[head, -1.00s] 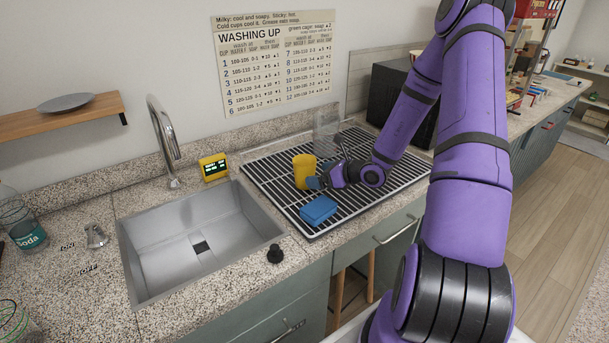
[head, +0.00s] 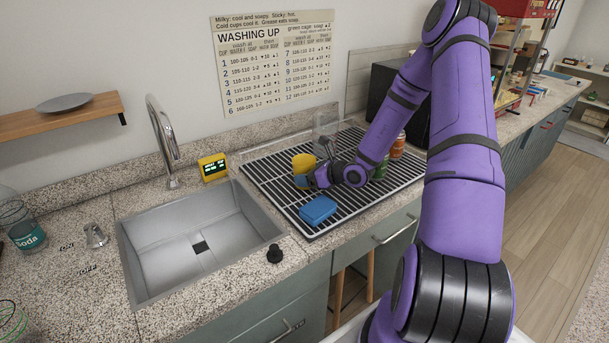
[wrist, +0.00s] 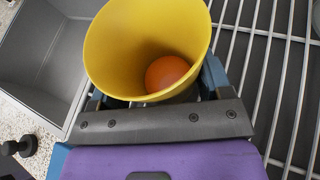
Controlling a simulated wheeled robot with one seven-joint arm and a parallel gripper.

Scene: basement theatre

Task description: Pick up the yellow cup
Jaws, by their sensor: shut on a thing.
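The yellow cup (head: 303,161) is at the left part of the dish rack (head: 277,186) in the head view. My gripper (head: 309,180) is at the cup, and its body hides the cup's lower part. In the wrist view the cup (wrist: 112,48) sits between my two blue fingers, mouth toward the camera. An orange ball (wrist: 167,72) lies inside it. My gripper is shut on the cup. I cannot tell whether the cup's base touches the rack.
A blue sponge-like block (head: 318,209) lies on the rack in front of my gripper. A clear container (head: 326,128) stands behind. A green can (head: 381,168) and an orange one (head: 398,146) are to the right. The empty sink (head: 190,235) is left.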

